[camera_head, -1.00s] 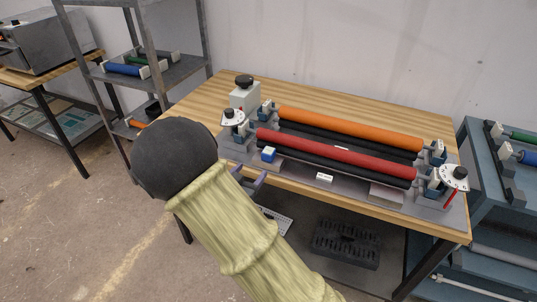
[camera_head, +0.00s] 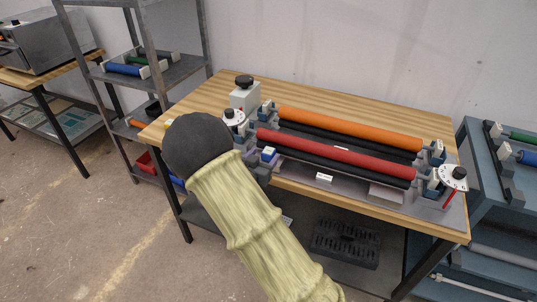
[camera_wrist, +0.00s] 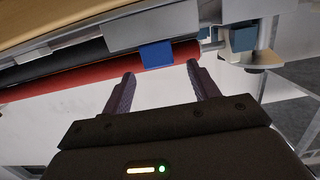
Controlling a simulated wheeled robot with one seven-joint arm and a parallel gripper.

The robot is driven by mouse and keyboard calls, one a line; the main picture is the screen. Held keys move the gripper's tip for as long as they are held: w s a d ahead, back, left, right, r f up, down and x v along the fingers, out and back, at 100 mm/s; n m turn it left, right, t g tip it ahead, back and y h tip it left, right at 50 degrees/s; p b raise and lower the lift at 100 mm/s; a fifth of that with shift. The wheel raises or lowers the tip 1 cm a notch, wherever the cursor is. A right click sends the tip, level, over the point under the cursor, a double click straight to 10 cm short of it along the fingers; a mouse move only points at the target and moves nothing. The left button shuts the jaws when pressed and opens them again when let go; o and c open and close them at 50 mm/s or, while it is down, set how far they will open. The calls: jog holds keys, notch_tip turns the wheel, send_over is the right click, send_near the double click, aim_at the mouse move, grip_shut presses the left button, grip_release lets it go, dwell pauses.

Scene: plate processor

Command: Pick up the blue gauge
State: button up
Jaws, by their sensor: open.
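The blue gauge is a small blue block (camera_head: 268,154) with a pale top. It sits at the left end of the red roller on the front edge of the roller machine. In the wrist view, the blue gauge (camera_wrist: 157,55) appears just beyond the gap between my fingertips. My gripper (camera_wrist: 160,72) is open and empty, its two dark purple fingers spread apart. In the head view my arm mostly hides the gripper, which is close to the gauge at its near side. I cannot tell the exact distance left between fingers and gauge.
The roller machine, with its red roller (camera_head: 335,154) and orange roller (camera_head: 350,129), stands on a wooden table (camera_head: 210,100). White dials (camera_head: 453,178) sit at its ends. A grey shelf (camera_head: 180,72) stands at left, a blue-grey cart (camera_head: 490,195) at right.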

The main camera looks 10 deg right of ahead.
aim_at(266, 154)
jog(key=x, duration=0.4)
jog(key=shift+w+d+f, duration=0.2)
jog(key=shift+w+f, duration=0.1)
jog(key=shift+f, duration=0.05)
jog(key=shift+c, duration=0.4)
jog(key=c, duration=1.1)
notch_tip(266, 154, up, 10)
jog(key=shift+r+p, duration=0.1)
jog(key=shift+p, duration=0.3)
jog(key=shift+a+f, duration=0.1)
jog(key=shift+f, duration=0.1)
